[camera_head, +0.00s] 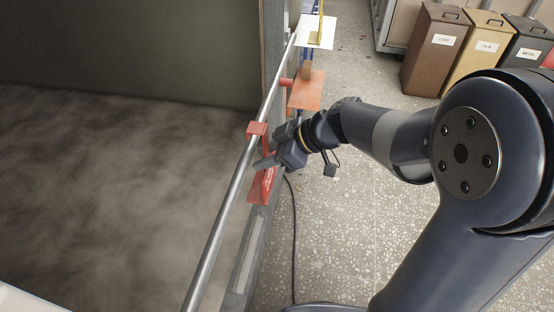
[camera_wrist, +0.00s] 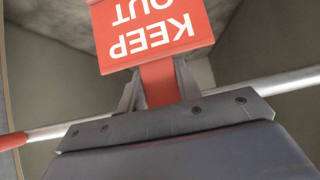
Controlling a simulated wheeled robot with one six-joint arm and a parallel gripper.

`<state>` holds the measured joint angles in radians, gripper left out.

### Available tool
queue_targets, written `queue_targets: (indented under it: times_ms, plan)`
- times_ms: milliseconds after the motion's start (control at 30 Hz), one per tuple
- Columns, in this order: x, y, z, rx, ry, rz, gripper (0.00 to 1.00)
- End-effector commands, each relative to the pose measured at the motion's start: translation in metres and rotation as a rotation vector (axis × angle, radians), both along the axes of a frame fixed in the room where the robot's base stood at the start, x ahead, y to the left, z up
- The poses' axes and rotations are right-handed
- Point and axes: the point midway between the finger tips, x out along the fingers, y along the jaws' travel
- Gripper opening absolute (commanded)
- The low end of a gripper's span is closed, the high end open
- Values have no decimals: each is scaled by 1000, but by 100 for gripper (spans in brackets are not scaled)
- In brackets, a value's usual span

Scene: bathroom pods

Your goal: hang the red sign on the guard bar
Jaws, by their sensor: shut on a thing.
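The red sign (camera_head: 262,186) hangs from a red stem with a bent top that overlaps the guard bar in the head view. In the wrist view the sign (camera_wrist: 150,32) reads "KEEP OUT" upside down. My gripper (camera_head: 268,161) is shut on the red stem (camera_wrist: 158,84), with one finger on each side. The guard bar (camera_head: 226,198) is a long metal rail running from near left to far right. It also shows behind the fingers in the wrist view (camera_wrist: 290,82). I cannot tell whether the bent top rests on the bar.
An orange plate (camera_head: 307,92) and a white plate (camera_head: 314,27) stand beyond the sign, by the bar's far end. Brown (camera_head: 434,50), tan (camera_head: 474,55) and dark (camera_head: 524,55) bins stand at the back right. A dark cable (camera_head: 293,235) runs down beside the frame.

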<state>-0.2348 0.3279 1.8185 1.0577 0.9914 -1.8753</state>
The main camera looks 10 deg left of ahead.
Motion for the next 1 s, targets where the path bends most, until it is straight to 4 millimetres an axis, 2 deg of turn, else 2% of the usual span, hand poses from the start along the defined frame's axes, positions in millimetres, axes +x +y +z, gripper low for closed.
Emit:
queue_targets:
  times_ms: [200,600,1000]
  plan:
    - [1,18,-2,1,-2,2,5]
    - [2,16,-24,0,-1,0,5]
    - [1,16,-30,0,-1,0,5]
